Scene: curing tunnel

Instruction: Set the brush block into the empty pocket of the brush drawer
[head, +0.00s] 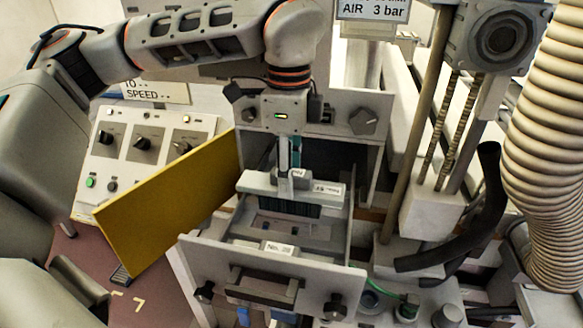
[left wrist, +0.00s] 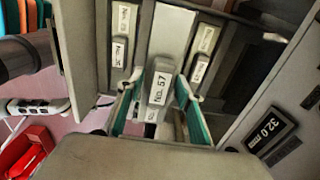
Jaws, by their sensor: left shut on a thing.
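The brush block (head: 259,184) is a pale grey bar with dark bristles below and a raised labelled grip. My left gripper (head: 290,166) points down and is shut on that grip. In the left wrist view the grip, marked NO. 57, sits between the teal finger pads of the gripper (left wrist: 162,100). The block is over the pulled-out brush drawer (head: 265,270), behind its front panel. Part of the drawer floor shows below the block. The block and gripper hide much of the inside, and I cannot make out the empty pocket. My right gripper is not in view.
A yellow panel (head: 170,212) stands out left of the drawer. A control panel (head: 140,150) with knobs is further left. A post (head: 405,130), black hose (head: 465,225) and large ribbed duct (head: 550,130) crowd the right. The cabinet is close behind the gripper.

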